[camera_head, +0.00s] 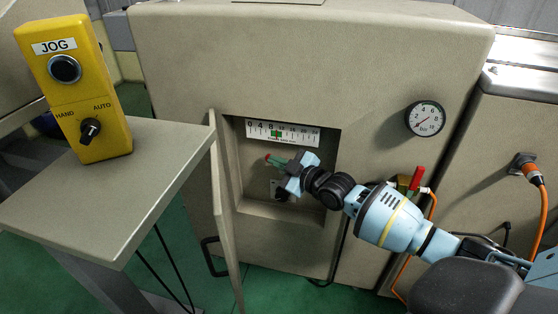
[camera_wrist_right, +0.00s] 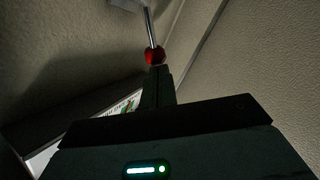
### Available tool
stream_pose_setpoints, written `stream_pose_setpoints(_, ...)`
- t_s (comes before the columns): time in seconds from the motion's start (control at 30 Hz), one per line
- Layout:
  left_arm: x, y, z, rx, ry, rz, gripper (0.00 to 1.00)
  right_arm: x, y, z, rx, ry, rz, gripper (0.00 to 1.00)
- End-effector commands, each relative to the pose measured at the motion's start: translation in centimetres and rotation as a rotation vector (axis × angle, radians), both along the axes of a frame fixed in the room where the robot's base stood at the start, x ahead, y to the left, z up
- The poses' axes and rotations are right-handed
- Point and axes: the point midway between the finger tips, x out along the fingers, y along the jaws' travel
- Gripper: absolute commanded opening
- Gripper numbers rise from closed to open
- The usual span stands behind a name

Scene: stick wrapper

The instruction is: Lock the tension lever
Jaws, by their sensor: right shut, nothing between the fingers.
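The tension lever is a thin metal rod with a red ball knob (camera_wrist_right: 155,56) in the right wrist view. In the head view only the small red knob (camera_head: 267,156) shows in the open recess, and my gripper hides most of the rest. My right gripper (camera_head: 276,161) reaches into the recess from the right, shut and empty. In the right wrist view its closed fingertips (camera_wrist_right: 158,72) lie right at the ball; I cannot tell whether they touch it. My left gripper is out of view.
A yellow JOG box (camera_head: 84,105) stands on a grey ledge at left. A pressure gauge (camera_head: 425,118) and red-handled valve (camera_head: 416,179) are at right.

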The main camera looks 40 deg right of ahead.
Motion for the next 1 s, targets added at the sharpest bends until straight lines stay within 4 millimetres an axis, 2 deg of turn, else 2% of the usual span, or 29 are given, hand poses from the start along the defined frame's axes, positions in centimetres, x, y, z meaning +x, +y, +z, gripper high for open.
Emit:
stream_pose_setpoints(0.03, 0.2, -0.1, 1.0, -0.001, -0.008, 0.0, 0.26, 0.2, 0.1, 0.8, -0.017, 0.016, 0.0, 0.0)
stream_pose_setpoints(0.1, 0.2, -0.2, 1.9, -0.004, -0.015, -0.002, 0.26, 0.5, 0.4, 0.9, -0.046, 0.048, 0.0, 0.0)
stream_pose_setpoints(0.3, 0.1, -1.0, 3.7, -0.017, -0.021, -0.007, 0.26, 1.2, 0.9, 0.6, -0.124, 0.141, -0.001, 0.0)
stream_pose_setpoints(0.6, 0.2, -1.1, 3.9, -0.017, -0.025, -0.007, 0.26, 1.3, 1.1, -0.2, -0.157, 0.181, -0.001, 0.0)
stream_pose_setpoints(1.0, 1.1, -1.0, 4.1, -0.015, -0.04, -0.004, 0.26, 1.0, 0.8, -0.2, -0.157, 0.181, -0.002, 0.0)
